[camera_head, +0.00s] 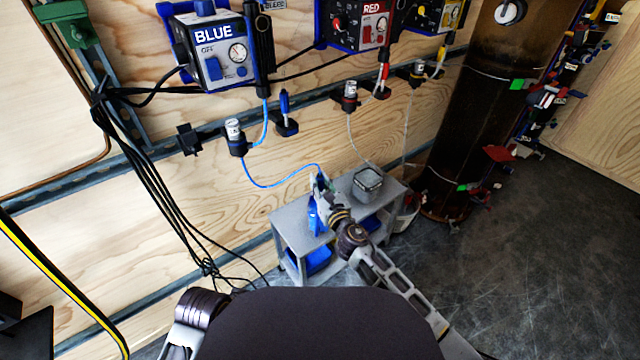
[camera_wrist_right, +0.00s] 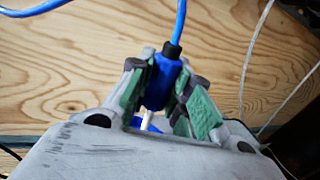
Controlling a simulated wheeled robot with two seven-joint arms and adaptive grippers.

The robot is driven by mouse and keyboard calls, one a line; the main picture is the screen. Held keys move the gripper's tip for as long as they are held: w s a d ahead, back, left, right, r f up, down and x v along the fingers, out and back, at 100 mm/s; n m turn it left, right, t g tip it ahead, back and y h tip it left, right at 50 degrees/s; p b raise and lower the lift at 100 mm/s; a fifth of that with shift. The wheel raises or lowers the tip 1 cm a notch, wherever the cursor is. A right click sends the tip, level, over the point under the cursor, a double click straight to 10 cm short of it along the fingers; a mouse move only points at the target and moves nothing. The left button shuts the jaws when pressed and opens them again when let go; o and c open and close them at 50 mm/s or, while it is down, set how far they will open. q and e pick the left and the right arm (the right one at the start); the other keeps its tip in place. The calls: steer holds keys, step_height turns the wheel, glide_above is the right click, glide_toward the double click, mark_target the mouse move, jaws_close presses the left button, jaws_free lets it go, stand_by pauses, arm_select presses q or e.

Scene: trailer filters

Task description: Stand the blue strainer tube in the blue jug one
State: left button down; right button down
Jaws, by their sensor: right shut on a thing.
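My right gripper (camera_head: 320,186) is above the left part of the grey cart. In the right wrist view, its green-padded fingers (camera_wrist_right: 165,98) are shut on the blue strainer tube (camera_wrist_right: 158,84). The tube has a black collar and a blue hose (camera_wrist_right: 180,22) at its top. A thin white stem (camera_wrist_right: 147,119) shows below it, in front of something blue partly hidden by the gripper. In the head view, the blue jug (camera_head: 314,218) stands on the cart just under the gripper. Whether the tube's lower end is inside the jug cannot be told. My left gripper is out of view.
The grey cart (camera_head: 287,229) also carries a grey square container (camera_head: 367,183) at right and blue bins (camera_head: 319,260) below. The blue hose loops to a wall filter (camera_head: 235,138) beneath the BLUE box (camera_head: 217,60). Black cables hang at left. A brown cylinder (camera_head: 470,110) stands at right.

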steer(key=c, duration=1.2)
jaws_free()
steer(key=shift+c, duration=0.2)
steer(key=shift+s, duration=0.1)
steer(key=v, duration=1.1)
steer(key=shift+s+d, duration=0.2)
steer(key=shift+s, duration=0.15)
steer(key=shift+f, duration=0.1)
